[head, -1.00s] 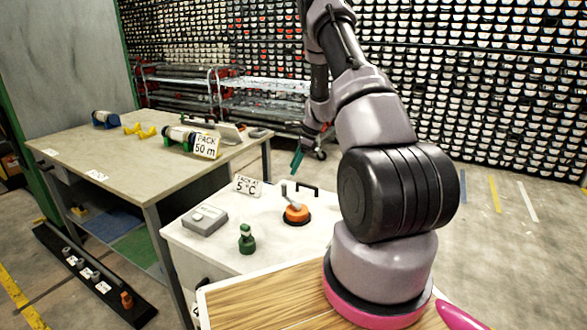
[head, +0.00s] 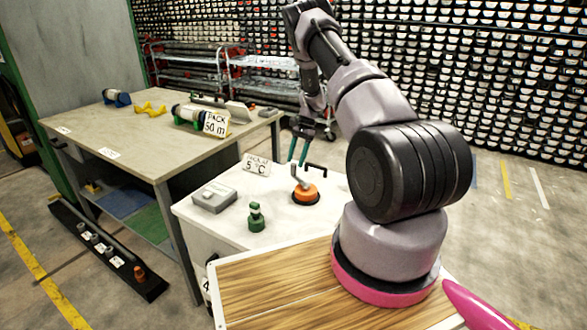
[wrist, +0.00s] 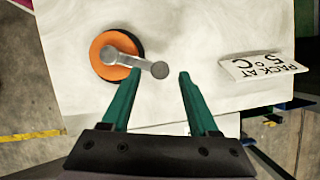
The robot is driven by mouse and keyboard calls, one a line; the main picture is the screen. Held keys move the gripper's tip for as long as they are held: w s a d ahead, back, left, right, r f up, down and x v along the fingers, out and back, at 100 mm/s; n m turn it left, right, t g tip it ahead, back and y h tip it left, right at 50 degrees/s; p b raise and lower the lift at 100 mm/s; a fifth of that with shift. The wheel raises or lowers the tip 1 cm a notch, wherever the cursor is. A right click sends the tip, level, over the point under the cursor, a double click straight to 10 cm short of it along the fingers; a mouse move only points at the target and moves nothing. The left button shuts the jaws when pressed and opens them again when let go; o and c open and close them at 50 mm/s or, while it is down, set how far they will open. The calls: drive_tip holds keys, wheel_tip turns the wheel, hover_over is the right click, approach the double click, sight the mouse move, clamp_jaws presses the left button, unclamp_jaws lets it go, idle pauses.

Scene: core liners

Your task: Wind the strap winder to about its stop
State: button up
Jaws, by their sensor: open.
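The strap winder is an orange round drum (head: 306,194) on a dark base, with a grey crank arm and knob, on the white cabinet top. In the wrist view the winder (wrist: 107,62) is at upper left. Its crank (wrist: 130,60) points right, its round knob (wrist: 160,70) just beyond and between the fingertips in the picture. My gripper (head: 299,150) has two green fingers and is above the winder in the head view. In the wrist view my gripper (wrist: 158,78) is open with nothing between the fingers. I cannot tell its exact height above the knob.
A sign reading "PACK AT 5 °C" (head: 256,166), a grey box (head: 214,197) and a green knobbed piece (head: 256,216) share the cabinet top (head: 285,228). A workbench (head: 130,135) with a "PACK 50 m" sign (head: 215,122) is at left.

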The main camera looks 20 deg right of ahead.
sight(293, 175)
drive_tip(key=shift+x, duration=2.05)
clamp_jaws()
drive_tip(key=shift+r, duration=0.1)
